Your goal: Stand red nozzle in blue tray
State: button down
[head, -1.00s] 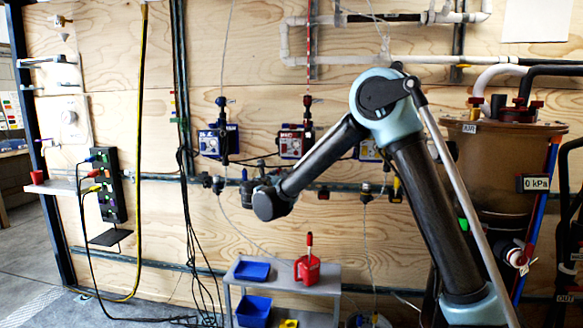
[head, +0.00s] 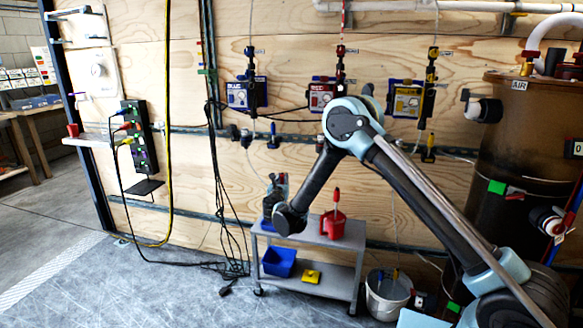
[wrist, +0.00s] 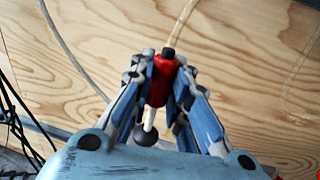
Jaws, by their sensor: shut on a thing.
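In the wrist view my gripper (wrist: 165,62) is shut on the red nozzle (wrist: 160,86). The nozzle is a red cylinder with a black tip, a white stem and a dark ball at the near end. In the head view my gripper is mostly behind my own arm, above the left end of the cart, and the nozzle cannot be made out. A deeper blue bin (head: 279,262) stands on the lower shelf.
The grey cart (head: 342,243) holds a red jug (head: 333,224) on its upper shelf and a yellow item (head: 311,275) below. A white bucket (head: 388,295) stands to its right. Hanging black cables (head: 226,190) are left of the cart. The floor at left is open.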

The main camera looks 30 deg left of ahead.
jog(key=shift+n+g+y, duration=0.4)
jog(key=shift+n+y, duration=0.2)
jog(key=shift+y, duration=0.3)
jog(key=shift+s+a+f, duration=0.25)
jog(key=shift+a+f, duration=0.05)
jog(key=shift+f, duration=2.15)
jog(key=shift+s+a+f, duration=0.3)
jog(key=shift+f, duration=2.1)
jog(key=shift+s+a+f, duration=0.25)
jog(key=shift+a+f, duration=0.05)
jog(key=shift+f, duration=2.15)
jog(key=shift+f, duration=0.85)
jog(key=c, duration=1.4)
grip_release()
jog(key=shift+c, duration=0.2)
jog(key=shift+s, duration=0.1)
jog(key=shift+v, duration=3.65)
